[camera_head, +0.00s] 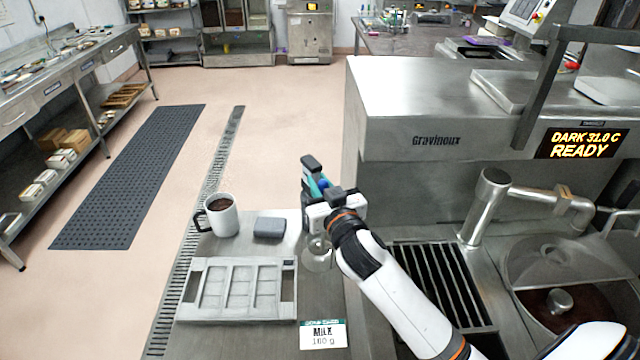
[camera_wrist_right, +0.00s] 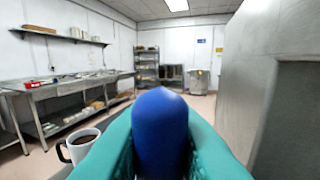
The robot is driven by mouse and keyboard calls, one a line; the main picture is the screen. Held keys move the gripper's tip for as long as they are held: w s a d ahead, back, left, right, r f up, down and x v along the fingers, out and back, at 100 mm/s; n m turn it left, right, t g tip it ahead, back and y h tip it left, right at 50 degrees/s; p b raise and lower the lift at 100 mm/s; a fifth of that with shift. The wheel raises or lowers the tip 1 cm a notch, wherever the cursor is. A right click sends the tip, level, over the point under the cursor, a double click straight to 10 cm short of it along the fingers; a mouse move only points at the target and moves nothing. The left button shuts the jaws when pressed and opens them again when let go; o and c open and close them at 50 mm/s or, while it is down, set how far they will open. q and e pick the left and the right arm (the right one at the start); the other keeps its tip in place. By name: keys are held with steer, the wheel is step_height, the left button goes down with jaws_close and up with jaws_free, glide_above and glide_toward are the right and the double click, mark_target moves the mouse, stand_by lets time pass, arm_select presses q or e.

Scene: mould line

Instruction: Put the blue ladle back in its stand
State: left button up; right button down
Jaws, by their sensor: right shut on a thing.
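My right gripper (camera_head: 318,184) is above the counter, left of the steel machine. Its teal fingers are shut on the blue ladle (camera_wrist_right: 161,130), whose rounded blue handle end fills the middle of the right wrist view. In the head view only a little blue shows between the fingers. A shiny round metal piece (camera_head: 318,257) is just below the gripper, at the counter. It is partly hidden by my wrist, and I cannot tell whether it is the ladle's bowl or part of the stand. My left gripper is not in view.
A mug of dark liquid (camera_head: 221,215) and a small dark grey block (camera_head: 270,228) stand left of the gripper. A grey mould tray (camera_head: 238,316) and a milk label (camera_head: 323,335) lie nearer. A slatted drain (camera_head: 440,285) and a steel pipe (camera_head: 487,208) are on the right.

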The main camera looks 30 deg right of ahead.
steer(key=shift+f+b, duration=0.95)
steer(key=shift+f, duration=0.45)
steer(key=c, duration=1.2)
jaws_free()
steer(key=shift+c, duration=0.2)
steer(key=s+a+b, duration=0.1)
steer(key=s+b, duration=0.2)
steer(key=s, duration=0.9)
steer(key=shift+a, duration=0.25)
